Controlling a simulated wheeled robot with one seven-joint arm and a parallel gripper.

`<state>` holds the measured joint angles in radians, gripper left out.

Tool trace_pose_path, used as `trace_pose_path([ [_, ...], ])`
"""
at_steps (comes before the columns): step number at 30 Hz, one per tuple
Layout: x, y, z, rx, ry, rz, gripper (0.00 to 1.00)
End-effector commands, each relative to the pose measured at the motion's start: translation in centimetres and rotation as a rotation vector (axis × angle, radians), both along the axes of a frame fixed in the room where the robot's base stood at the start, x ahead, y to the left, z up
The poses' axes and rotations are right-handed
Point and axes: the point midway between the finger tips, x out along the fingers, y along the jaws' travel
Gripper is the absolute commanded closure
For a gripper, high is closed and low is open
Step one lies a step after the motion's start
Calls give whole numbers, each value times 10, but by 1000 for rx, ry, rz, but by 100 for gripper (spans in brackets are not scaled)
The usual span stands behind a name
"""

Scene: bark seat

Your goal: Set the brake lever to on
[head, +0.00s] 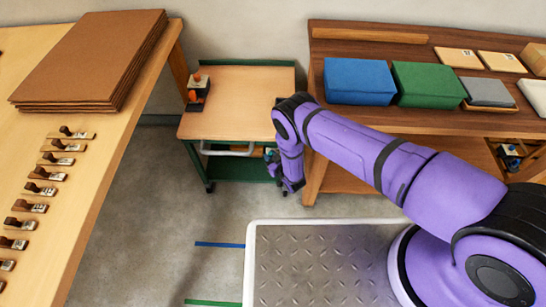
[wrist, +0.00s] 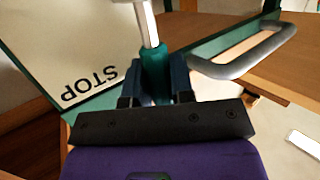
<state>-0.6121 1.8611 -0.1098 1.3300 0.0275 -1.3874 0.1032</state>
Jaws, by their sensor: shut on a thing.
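The brake lever (wrist: 151,62) has a pale metal shaft and a teal-green grip in the wrist view. My gripper (wrist: 154,86) is shut on that grip, one dark finger on each side. In the head view my gripper (head: 291,182) is low at the front right of a green cart (head: 240,172) with a wooden top. A pale panel (wrist: 75,55) marked STOP lies to the left of the lever in the wrist view. The lever's base is cut off there, and its on mark cannot be made out.
The cart's grey handle (wrist: 240,62) is close to the right of the lever. A wooden shelf unit (head: 315,165) stands right of the cart, close to my arm. Floor in front of the cart is clear.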

Motion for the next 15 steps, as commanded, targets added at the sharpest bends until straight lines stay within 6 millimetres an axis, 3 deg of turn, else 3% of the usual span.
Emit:
trace_pose_path([
  [8,0,1,0,-9,-1,3,100],
  [9,0,1,0,-9,-1,3,73],
  [10,0,1,0,-9,-1,3,67],
  [15,0,1,0,-8,-2,2,67],
])
